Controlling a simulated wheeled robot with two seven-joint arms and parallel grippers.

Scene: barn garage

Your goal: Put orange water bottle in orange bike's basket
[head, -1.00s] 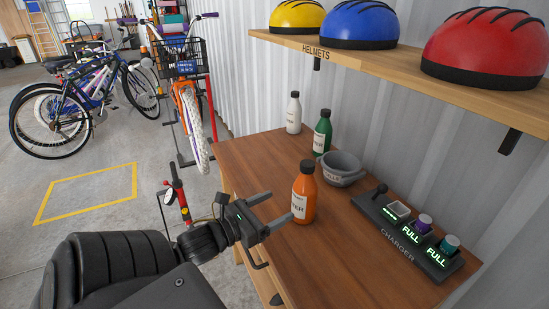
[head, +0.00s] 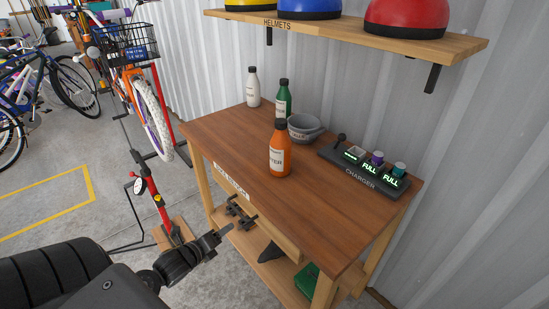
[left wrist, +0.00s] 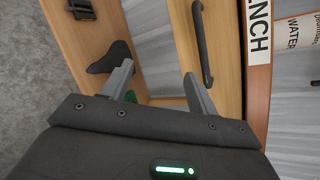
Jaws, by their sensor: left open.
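The orange water bottle (head: 280,160) stands upright on the wooden workbench (head: 235,150), near its front edge. The orange bike (head: 130,78) stands at the upper left. Its black wire basket (head: 128,44) is on the front and has a blue-and-white plate. My left gripper (head: 228,232) is in front of the bench, lower than its top, and apart from the bottle. In the left wrist view my left gripper (left wrist: 158,75) is open, with nothing between its fingers. A white label reading WATER (left wrist: 299,32) shows at that view's right edge. My right gripper is not in view.
White (head: 253,88) and green (head: 284,98) bottles, a grey bowl (head: 304,128) and a charger (head: 362,170) stand on the bench. A helmet shelf (head: 340,28) hangs above. A drawer handle (left wrist: 202,45) is close to my left gripper.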

